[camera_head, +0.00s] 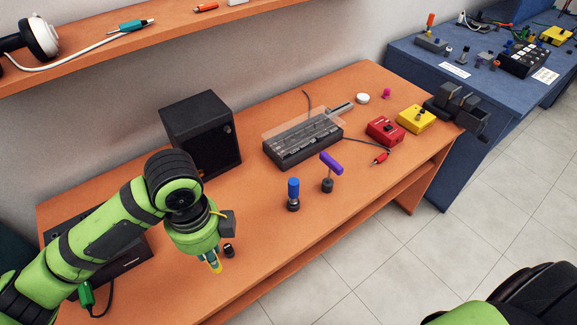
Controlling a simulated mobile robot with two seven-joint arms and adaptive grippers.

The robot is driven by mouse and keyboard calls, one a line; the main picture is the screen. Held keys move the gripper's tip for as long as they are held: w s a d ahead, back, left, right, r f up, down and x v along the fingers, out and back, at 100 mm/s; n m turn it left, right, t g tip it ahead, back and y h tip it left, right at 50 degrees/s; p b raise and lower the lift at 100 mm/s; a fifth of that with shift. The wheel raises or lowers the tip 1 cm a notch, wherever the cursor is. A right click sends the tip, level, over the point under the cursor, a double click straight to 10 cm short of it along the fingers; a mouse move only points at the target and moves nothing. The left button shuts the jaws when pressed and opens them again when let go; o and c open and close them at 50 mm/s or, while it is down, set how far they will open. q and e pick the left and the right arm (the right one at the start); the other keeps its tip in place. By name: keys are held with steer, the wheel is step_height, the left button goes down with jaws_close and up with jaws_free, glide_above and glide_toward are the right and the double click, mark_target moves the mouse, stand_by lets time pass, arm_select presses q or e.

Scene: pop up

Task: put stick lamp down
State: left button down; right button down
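A purple-topped stick (331,164) stands on a small dark base on the orange table; it may be the stick lamp, though I cannot be sure. A blue-topped stick (293,188) stands upright on a dark base to its left. My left gripper (214,263) points down over the front left of the table, to the left of both sticks and apart from them. A small black cylinder (229,250) is right beside the gripper. My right gripper is out of view; part of my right arm shows at bottom right.
A black speaker box (201,132), a dark keyboard-like device (303,143) with a clear cover, a red box (384,131) and a yellow box (416,119) stand towards the back. An orange shelf (165,35) hangs above. The table front (265,235) right of my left gripper is clear.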

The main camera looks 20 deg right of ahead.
arm_select(q)
steer(key=shift+s+d+m, duration=0.3)
steer(key=shift+s+d, duration=0.05)
steer(key=shift+s, duration=0.05)
steer(key=shift+w+a+f, duration=0.15)
steer(key=shift+w+a, duration=0.05)
steer(key=shift+a, duration=0.15)
steer(key=w+a+f, duration=0.2)
steer(key=a+f, duration=0.1)
steer(key=w+a+f+p, duration=0.1)
steer(key=w+a+f, duration=0.1)
steer(key=a+f, duration=0.1)
steer(key=w+a+f+p, duration=0.1)
steer(key=w+a+f, duration=0.1)
steer(key=f, duration=0.3)
steer(key=shift+w+a, duration=0.25)
steer(key=shift+a, duration=0.35)
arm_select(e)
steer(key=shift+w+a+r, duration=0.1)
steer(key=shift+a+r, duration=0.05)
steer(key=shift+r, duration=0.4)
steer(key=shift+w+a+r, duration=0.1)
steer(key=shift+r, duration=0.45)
